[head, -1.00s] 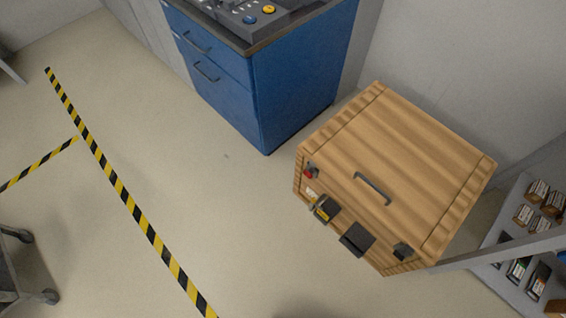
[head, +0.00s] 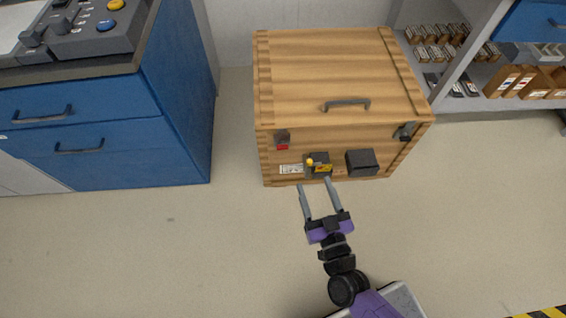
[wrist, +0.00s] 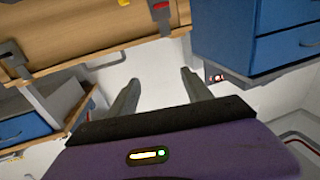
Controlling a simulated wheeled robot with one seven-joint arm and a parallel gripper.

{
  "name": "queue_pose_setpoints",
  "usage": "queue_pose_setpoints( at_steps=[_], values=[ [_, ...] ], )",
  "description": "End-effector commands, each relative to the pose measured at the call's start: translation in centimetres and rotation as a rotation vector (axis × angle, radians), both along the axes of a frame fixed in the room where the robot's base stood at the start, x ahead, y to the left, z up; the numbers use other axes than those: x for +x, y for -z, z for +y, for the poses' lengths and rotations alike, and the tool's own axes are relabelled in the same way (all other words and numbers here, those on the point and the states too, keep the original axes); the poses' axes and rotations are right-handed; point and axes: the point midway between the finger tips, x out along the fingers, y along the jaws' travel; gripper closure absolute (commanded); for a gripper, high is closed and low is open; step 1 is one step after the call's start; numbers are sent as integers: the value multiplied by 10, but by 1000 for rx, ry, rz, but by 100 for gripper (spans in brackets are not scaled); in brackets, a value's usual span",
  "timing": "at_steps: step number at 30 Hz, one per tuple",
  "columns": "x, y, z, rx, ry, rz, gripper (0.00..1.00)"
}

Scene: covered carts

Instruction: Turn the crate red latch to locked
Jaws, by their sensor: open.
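The wooden crate (head: 335,75) stands on the floor against the wall. Its red latch (head: 282,143) is a dark mount with a red lower part, high at the left of the front face, just under the lid. The red latch (wrist: 161,6) also shows at the top of the wrist view, partly cut off. A black latch (head: 404,131) sits at the front's right end and shows in the wrist view (wrist: 18,66). My gripper (head: 314,185) is open and empty, in front of and below the crate's front, apart from the red latch. Its two fingers (wrist: 159,78) are spread in the wrist view.
A yellow-and-black fitting (head: 318,166) and a black box (head: 362,162) jut from the crate's front. A lid handle (head: 346,104) sticks up. A blue cabinet (head: 178,90) stands left, shelves (head: 455,107) right. The floor in front is clear.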

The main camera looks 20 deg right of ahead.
Motion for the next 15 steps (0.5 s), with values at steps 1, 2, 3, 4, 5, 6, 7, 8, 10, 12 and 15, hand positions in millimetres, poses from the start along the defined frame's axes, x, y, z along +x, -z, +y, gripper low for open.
queue_pose_setpoints(
  at_steps=[1, 2, 3, 4, 5, 6, 7, 8, 10, 12, 15],
  values=[
    [24, 31, 6, 4, 21, -8, 42],
    [35, 41, 8, 3, 36, -9, 42],
    [50, 54, 11, 3, 56, -8, 42],
    [59, 63, 13, 2, 72, -7, 42],
    [69, 71, 15, 2, 85, -3, 42],
    [80, 80, 18, 2, 104, 0, 42],
    [88, 87, 21, 1, 115, 4, 42],
    [94, 92, 23, 0, 127, 7, 42],
    [107, 102, 27, -2, 149, 16, 42],
    [115, 108, 30, -3, 164, 24, 42],
    [122, 112, 32, -4, 176, 30, 42]
  ],
)
